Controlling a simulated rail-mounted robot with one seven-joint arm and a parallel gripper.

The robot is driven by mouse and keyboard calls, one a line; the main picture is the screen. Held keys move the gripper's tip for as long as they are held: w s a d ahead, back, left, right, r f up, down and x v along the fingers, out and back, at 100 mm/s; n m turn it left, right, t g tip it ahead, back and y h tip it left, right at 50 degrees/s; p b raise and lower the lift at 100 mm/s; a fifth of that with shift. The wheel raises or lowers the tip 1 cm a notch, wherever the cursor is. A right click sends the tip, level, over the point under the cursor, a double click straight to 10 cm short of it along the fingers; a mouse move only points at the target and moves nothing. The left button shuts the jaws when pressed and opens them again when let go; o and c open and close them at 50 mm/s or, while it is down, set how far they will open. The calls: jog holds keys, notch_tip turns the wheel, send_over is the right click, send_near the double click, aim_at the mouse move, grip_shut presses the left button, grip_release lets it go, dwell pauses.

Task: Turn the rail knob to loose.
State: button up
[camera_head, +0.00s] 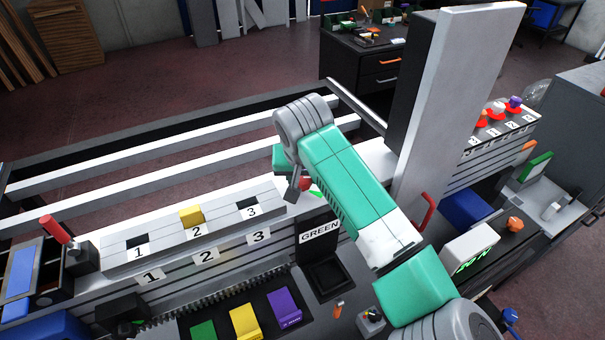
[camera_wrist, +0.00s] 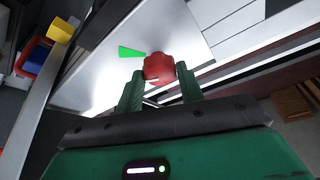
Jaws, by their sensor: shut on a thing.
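The rail knob (camera_wrist: 159,67) is a red lobed knob on a light metal plate, seen in the wrist view. A green wedge-shaped mark (camera_wrist: 131,52) lies on the plate to the left of the knob. My gripper (camera_wrist: 160,84) has its two green fingers on either side of the knob, shut on it. In the head view my gripper (camera_head: 296,190) points down at the plate right of the numbered slots. There the knob is mostly hidden behind the arm, and part of the green mark (camera_head: 316,194) shows.
A numbered slot block (camera_head: 170,245) with a yellow block (camera_head: 191,216) in slot 2 lies left of my gripper. A tall grey column (camera_head: 455,100) rises to the right. A red-handled lever (camera_head: 55,229) stands at far left. Green, yellow and purple blocks (camera_head: 244,321) sit in front.

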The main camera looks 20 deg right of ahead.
jog(key=shift+r+p, duration=0.1)
jog(key=shift+p, duration=0.2)
jog(key=n+y+p, duration=0.1)
jog(key=n+p, duration=0.2)
jog(key=shift+r, duration=0.1)
jog(key=n+y+p, duration=0.1)
jog(key=n, duration=0.1)
jog(key=n+y+p, duration=0.1)
jog(key=n, duration=0.1)
jog(key=shift+d+f+n, duration=0.2)
jog(key=shift+n, duration=0.1)
jog(key=n+b, duration=0.1)
jog(key=n, duration=0.1)
jog(key=n+y+b, duration=0.1)
jog(key=n, duration=0.1)
jog(key=shift+w+f+g, duration=0.1)
jog(key=shift+f+g, duration=0.1)
jog(key=shift+g, duration=0.1)
jog(key=n+y+b, duration=0.1)
jog(key=n+b, duration=0.1)
jog(key=shift+d+r+n+g+b, duration=0.1)
jog(key=shift+r+n+g+b, duration=0.05)
jog(key=shift+n+g+b, duration=0.25)
jog(key=shift+r, duration=0.1)
jog(key=o, duration=1)
